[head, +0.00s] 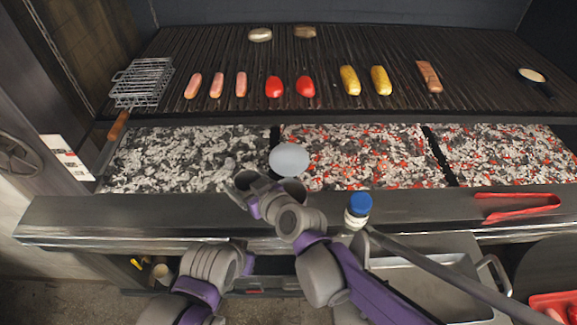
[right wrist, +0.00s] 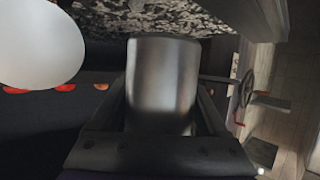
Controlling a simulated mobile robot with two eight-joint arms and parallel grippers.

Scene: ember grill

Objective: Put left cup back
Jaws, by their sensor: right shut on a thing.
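My right gripper (right wrist: 165,118) is shut on a grey metal cup (right wrist: 162,82), which stands between the two fingers in the right wrist view. In the head view my right gripper (head: 268,190) is over the front edge of the grill, close to the coals, and its own links largely hide the cup. I cannot tell from there how far the cup is above the ledge. No second cup can be made out. Of my left arm only links show at the lower left, and its gripper is not visible.
A pale round disc (head: 289,159) shows over the coals beside my right gripper; I cannot tell what it is. A blue-capped bottle (head: 358,211) and red tongs (head: 517,206) are at the front ledge (head: 110,216). Food lies on the grate (head: 200,50). A wire basket (head: 142,82) is left.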

